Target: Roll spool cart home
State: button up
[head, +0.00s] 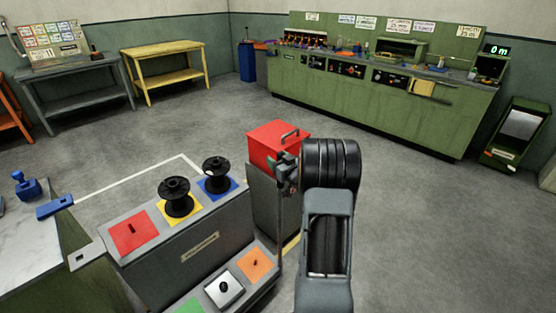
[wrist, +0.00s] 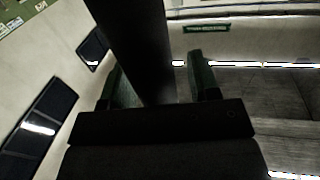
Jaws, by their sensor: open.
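The grey tiered spool cart (head: 190,262) stands at the lower left in the head view. Its upper step has a red pad (head: 132,233) with a bare peg, and black spools (head: 177,196) on the yellow and blue pads. Its lower step shows green, pale grey and orange pads (head: 255,264). My gripper (head: 284,172) is beside the cart's right end, in front of a red box. In the wrist view my open fingers (wrist: 163,88) stand either side of a dark bar (wrist: 135,45). I cannot tell what the bar belongs to or whether the fingers touch it.
The red box (head: 272,141) with a handle sits on a grey stand behind the gripper. A white floor line (head: 140,176) lies beyond the cart. A long green bench (head: 380,110), a yellow table (head: 165,75) and a grey table line the walls. The middle floor is clear.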

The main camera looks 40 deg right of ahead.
grip_shut()
dwell(0.4)
